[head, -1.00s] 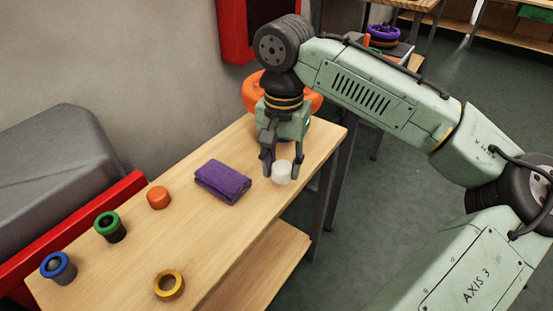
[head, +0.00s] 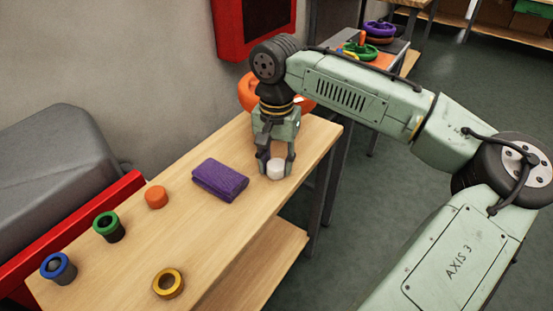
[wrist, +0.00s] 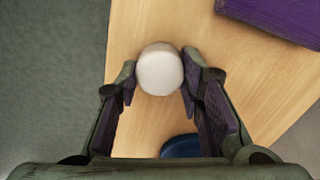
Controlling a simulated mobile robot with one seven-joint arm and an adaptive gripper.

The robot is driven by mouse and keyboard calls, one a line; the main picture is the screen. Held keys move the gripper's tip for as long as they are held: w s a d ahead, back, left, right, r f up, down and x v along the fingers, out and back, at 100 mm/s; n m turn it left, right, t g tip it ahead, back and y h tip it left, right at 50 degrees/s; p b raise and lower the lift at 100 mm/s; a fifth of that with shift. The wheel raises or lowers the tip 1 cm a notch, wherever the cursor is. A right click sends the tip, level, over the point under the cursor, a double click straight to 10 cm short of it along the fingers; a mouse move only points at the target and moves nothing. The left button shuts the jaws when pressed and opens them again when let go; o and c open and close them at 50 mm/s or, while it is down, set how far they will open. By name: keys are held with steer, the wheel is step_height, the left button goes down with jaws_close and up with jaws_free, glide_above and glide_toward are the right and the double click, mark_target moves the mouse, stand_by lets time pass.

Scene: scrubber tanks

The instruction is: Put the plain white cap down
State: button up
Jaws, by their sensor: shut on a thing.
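The plain white cap (head: 276,169) is between the fingertips of my gripper (head: 275,168), over the far right part of the wooden table (head: 205,240). In the wrist view the white cap (wrist: 160,69) is round and pale, with a finger against each side. My gripper (wrist: 159,80) is shut on it, pointing down. The cap is at or very near the tabletop; I cannot tell whether it touches.
A folded purple cloth (head: 220,180) lies just left of my gripper. An orange cap (head: 156,197), a green-ringed piece (head: 107,226), a blue-ringed piece (head: 58,267) and a yellow ring (head: 168,283) stand farther left. A large orange object (head: 251,92) is behind my gripper. The front middle is clear.

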mark_target(276, 163)
steer(key=o, duration=1.3)
step_height(276, 163, up, 12)
steer(key=shift+r, duration=0.15)
